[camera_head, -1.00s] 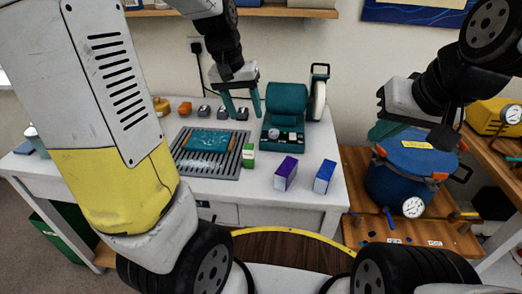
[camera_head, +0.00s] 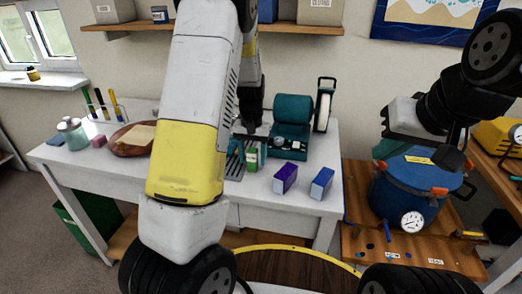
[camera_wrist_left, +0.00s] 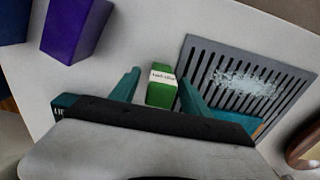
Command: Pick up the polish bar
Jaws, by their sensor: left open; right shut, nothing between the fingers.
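A small green bar (camera_head: 252,159) with a white label, whose print I cannot read surely, stands on the white table. It also shows in the left wrist view (camera_wrist_left: 161,92). A purple bar (camera_head: 285,177) and a blue bar (camera_head: 321,183) stand to its right. My left gripper (camera_head: 251,150) is open at the green bar. In the left wrist view its teal fingers (camera_wrist_left: 158,92) are on either side of the green bar, with gaps visible. My right gripper (camera_head: 386,148) is shut and empty by the blue pressure pot, partly hidden by its own wrist.
A slotted grey rack (camera_wrist_left: 245,85) lies beside the green bar. A teal polishing machine (camera_head: 292,124) stands behind the bars. The blue pot (camera_head: 405,190) stands on a wooden bench at right. A wooden dish (camera_head: 130,142) and jar (camera_head: 73,134) are at the table's left.

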